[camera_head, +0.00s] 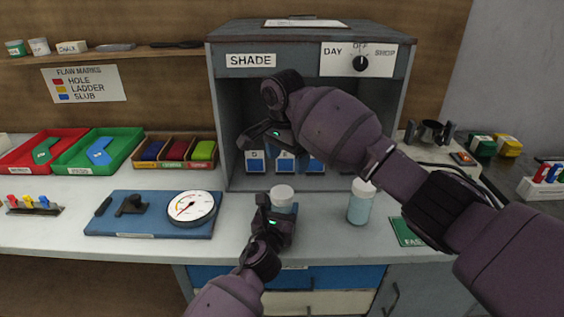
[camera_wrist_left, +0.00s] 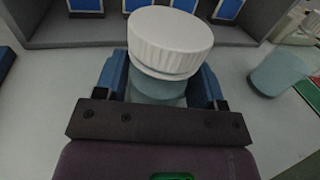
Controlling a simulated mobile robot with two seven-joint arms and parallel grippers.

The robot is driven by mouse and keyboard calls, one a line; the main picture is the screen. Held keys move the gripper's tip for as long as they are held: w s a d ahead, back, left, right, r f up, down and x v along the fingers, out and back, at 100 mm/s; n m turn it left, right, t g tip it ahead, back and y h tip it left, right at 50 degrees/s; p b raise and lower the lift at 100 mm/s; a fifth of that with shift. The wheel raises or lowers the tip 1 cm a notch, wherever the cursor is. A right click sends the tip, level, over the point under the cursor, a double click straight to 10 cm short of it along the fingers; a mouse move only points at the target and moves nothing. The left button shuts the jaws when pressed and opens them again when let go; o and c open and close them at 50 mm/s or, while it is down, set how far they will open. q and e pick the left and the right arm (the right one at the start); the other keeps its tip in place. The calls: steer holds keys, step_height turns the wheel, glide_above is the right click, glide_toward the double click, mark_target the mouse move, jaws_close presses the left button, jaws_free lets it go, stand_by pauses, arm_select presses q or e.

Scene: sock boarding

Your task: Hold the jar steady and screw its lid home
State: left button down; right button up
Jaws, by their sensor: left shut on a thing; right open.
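A pale blue jar (camera_head: 287,206) with a white lid (camera_head: 283,192) stands upright on the counter in front of the shade box. My left gripper (camera_head: 274,213) is shut on the jar's body and partly hides it. In the left wrist view the ribbed white lid (camera_wrist_left: 170,42) sits on top of the jar (camera_wrist_left: 158,88), between the blue finger pads; I cannot tell how tightly it sits. My right gripper (camera_head: 264,136) is open and empty, above and behind the jar, in front of the shade box opening.
A second white-lidded blue jar (camera_head: 359,204) stands to the right, with a green card (camera_head: 407,232) beyond it. The grey shade box (camera_head: 226,120) rises behind, with several blue-framed cards inside. A blue board (camera_head: 146,227) with a round dial (camera_head: 191,207) lies left. Bare counter surrounds the held jar.

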steer(key=n, duration=0.6)
steer(key=shift+s, duration=0.1)
steer(key=n, duration=0.4)
steer(key=shift+s, duration=0.1)
steer(key=n, duration=0.6)
steer(key=shift+s+a, duration=0.1)
steer(key=n, duration=0.4)
steer(key=shift+s+a+f, duration=0.1)
steer(key=shift+s, duration=0.05)
steer(key=n, duration=0.4)
steer(key=shift+s+a+f+n, duration=0.1)
steer(key=shift+n, duration=0.2)
steer(key=n, duration=0.5)
steer(key=shift+s+a+n+g+y, duration=0.2)
steer(key=shift+n+g+y, duration=0.1)
steer(key=shift+n, duration=0.1)
steer(key=n, duration=0.5)
steer(key=shift+a+n, duration=0.15)
steer(key=shift+n, duration=0.15)
steer(key=n, duration=0.4)
